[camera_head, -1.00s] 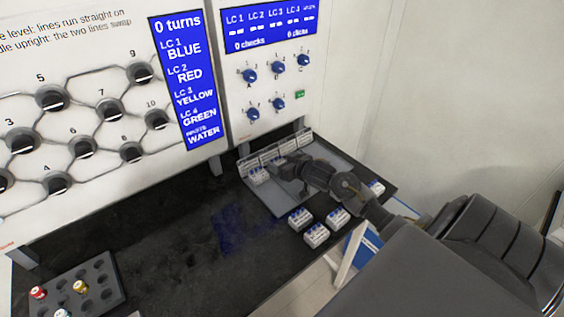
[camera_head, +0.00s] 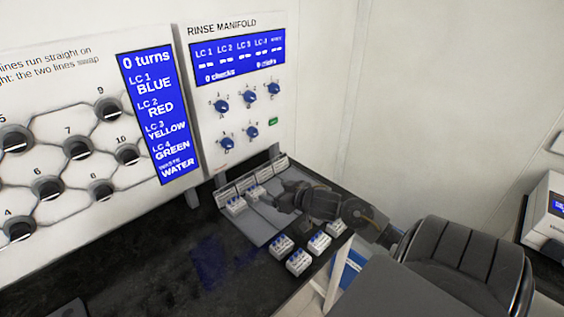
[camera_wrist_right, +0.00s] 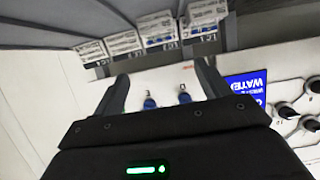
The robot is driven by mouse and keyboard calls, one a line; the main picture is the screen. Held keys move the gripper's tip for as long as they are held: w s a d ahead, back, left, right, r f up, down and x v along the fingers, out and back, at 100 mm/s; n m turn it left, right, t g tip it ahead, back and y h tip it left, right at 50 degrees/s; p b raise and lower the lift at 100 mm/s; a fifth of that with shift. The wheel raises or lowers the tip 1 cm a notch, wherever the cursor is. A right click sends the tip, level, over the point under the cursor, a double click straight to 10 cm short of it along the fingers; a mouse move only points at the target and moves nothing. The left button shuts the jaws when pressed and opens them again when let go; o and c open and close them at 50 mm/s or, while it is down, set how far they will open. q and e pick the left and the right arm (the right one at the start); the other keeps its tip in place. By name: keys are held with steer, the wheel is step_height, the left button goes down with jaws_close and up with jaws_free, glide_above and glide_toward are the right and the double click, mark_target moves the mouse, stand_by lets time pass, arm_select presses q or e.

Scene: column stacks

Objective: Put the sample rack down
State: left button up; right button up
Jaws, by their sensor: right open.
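Two small white sample racks with blue parts stand side by side at the back of the grey tray (camera_head: 261,230): the left one (camera_head: 235,206) and the one beside it (camera_head: 254,193). They also show in the wrist view, the second rack (camera_wrist_right: 158,40) and the left rack (camera_wrist_right: 200,30), by upright label plates. My right gripper (camera_head: 277,198) is just in front of the second rack, low over the tray. Its two fingers (camera_wrist_right: 163,87) are apart with no rack between them. My left gripper is not in view.
Several more racks (camera_head: 298,262) stand on the dark bench right of the tray. The rinse manifold panel (camera_head: 235,90) with blue knobs rises behind the tray. A white wall (camera_head: 420,120) stands at right.

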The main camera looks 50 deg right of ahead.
steer(key=shift+v, duration=1.4)
